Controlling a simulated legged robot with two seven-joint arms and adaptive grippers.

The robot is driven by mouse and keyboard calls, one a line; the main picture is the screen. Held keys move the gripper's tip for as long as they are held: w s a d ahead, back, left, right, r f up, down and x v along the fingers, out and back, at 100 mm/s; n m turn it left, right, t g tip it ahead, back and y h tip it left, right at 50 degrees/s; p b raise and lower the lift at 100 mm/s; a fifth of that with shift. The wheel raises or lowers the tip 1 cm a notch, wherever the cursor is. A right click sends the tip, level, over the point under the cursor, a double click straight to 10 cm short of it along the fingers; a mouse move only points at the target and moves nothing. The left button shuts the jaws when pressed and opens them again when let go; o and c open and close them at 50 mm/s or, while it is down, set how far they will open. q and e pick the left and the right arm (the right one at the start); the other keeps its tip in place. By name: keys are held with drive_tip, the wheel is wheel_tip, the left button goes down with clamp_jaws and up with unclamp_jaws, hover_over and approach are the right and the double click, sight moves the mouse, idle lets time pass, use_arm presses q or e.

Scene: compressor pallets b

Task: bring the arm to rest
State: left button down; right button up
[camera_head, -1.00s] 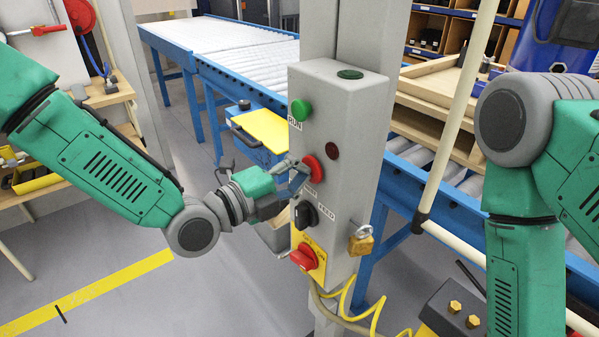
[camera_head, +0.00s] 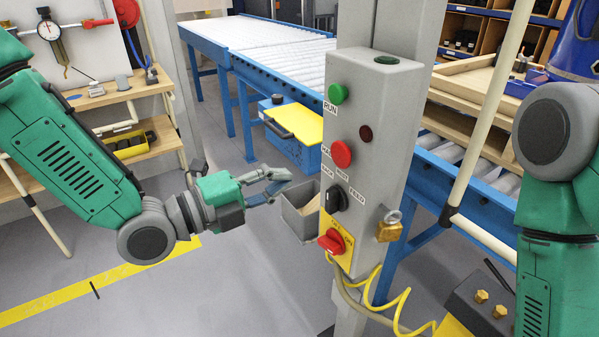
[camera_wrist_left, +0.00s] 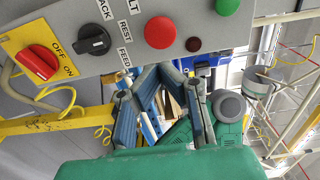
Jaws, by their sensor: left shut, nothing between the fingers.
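My left gripper (camera_head: 280,184) is in the middle of the head view, at the end of my green arm from the left. Its fingers are shut and hold nothing. It is left of the grey control box (camera_head: 385,110), apart from the red button (camera_head: 341,154). In the left wrist view the gripper's fingers (camera_wrist_left: 160,85) show below the box, with the red button (camera_wrist_left: 160,32) and the black knob (camera_wrist_left: 93,40) close above. My right arm is at the right edge of the head view; its gripper is out of frame.
A green button (camera_head: 337,94) and a red switch on a yellow plate (camera_head: 343,236) are on the box, with a brass padlock (camera_head: 389,229) at its side. A grey bin (camera_head: 296,222) is just beyond the gripper. A roller conveyor (camera_head: 270,55) stands behind. Floor at lower left is clear.

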use_arm(q)
drive_tip(key=s+a+f+n+g+y, duration=0.1)
drive_tip(key=s+a+f+n+y, duration=0.2)
drive_tip(key=f+n, duration=0.35)
drive_tip(key=s+a+f+n+g+y, duration=0.2)
drive_tip(key=s+a+f+n+y, duration=0.15)
drive_tip(key=f, duration=0.55)
drive_tip(key=s+a+f+n+g+y, duration=0.1)
drive_tip(key=s+a+f+n+y, duration=0.15)
drive_tip(key=f+n, duration=0.4)
drive_tip(key=s+a+f+n+g+y, duration=0.3)
drive_tip(key=s+a+f+n, duration=0.2)
drive_tip(key=s, duration=0.4)
drive_tip(key=s+a+f+n+g+y, duration=0.2)
drive_tip(key=s+a+f+n+g, duration=0.1)
drive_tip(key=s+a+f+n, duration=0.3)
drive_tip(key=s+a, duration=0.2)
drive_tip(key=s, duration=0.1)
drive_tip(key=shift+s+a+f+n+y, duration=0.2)
drive_tip(key=shift+s+a+n+y, duration=0.05)
drive_tip(key=shift+a+n+y, duration=0.15)
drive_tip(key=shift+a, duration=0.15)
drive_tip(key=shift+w+a+f, duration=0.15)
drive_tip(key=shift+a, duration=0.15)
drive_tip(key=shift+d, duration=0.3)
